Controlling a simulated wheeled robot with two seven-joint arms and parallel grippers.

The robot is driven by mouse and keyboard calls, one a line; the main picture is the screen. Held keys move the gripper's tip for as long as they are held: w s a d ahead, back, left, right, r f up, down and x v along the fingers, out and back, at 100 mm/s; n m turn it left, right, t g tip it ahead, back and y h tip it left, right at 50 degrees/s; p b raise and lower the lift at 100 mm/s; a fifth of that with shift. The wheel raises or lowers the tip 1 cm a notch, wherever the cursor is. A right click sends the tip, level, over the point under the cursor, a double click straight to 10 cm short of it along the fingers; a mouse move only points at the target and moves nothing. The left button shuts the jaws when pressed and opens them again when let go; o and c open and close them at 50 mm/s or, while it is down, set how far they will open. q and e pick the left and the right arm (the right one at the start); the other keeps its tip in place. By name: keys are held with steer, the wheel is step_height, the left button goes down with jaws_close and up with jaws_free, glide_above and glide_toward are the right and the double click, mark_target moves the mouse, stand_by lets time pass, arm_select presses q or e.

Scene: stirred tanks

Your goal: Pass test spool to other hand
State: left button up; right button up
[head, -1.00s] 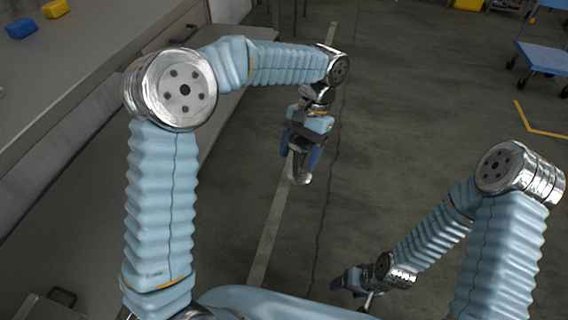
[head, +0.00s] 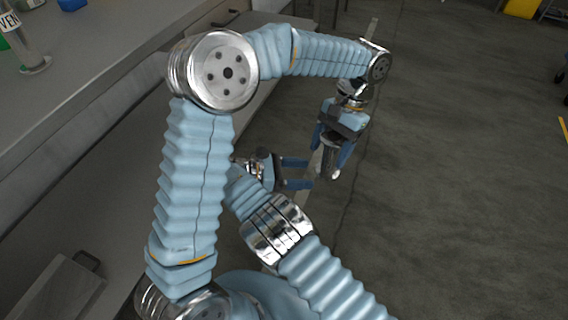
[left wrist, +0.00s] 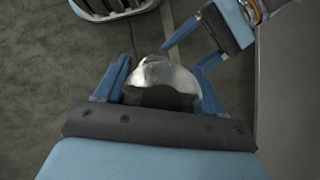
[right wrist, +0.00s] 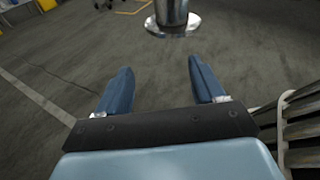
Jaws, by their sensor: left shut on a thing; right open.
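The test spool (head: 331,158) is a shiny metal cylinder with a flange. My left gripper (head: 333,152) is shut on it and holds it above the floor, pointing down. In the left wrist view the spool (left wrist: 168,77) sits between the two blue fingers. My right gripper (head: 299,173) is open and empty, just left of the spool in the head view, its fingers pointing at it. In the right wrist view the spool (right wrist: 172,14) is at the top, beyond the open fingers (right wrist: 160,65) and apart from them. Its upper end is cut off there.
A grey workbench (head: 100,85) runs along the left, with a metal cylinder labelled "VEN" (head: 22,45) and a blue block (head: 72,4) on it. A grey case (head: 60,290) is at the lower left. Open concrete floor (head: 460,200) lies to the right.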

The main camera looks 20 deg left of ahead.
steer(key=m+t+h, duration=0.1)
steer(key=h, duration=0.1)
glide_toward(333, 161)
step_height(333, 161, down, 3)
steer(key=w+a, duration=0.1)
steer(key=a, duration=0.1)
steer(key=x, duration=1.2)
steer(key=shift+r, duration=0.2)
steer(key=shift+c, duration=0.3)
steer(key=c, duration=1)
arm_select(q)
steer(key=o, duration=1.4)
steer(key=shift+c, duration=0.2)
arm_select(e)
steer(key=shift+c, duration=0.5)
arm_select(q)
steer(key=v, duration=0.7)
steer(key=shift+w+r, duration=0.1)
steer(key=shift+r, duration=0.15)
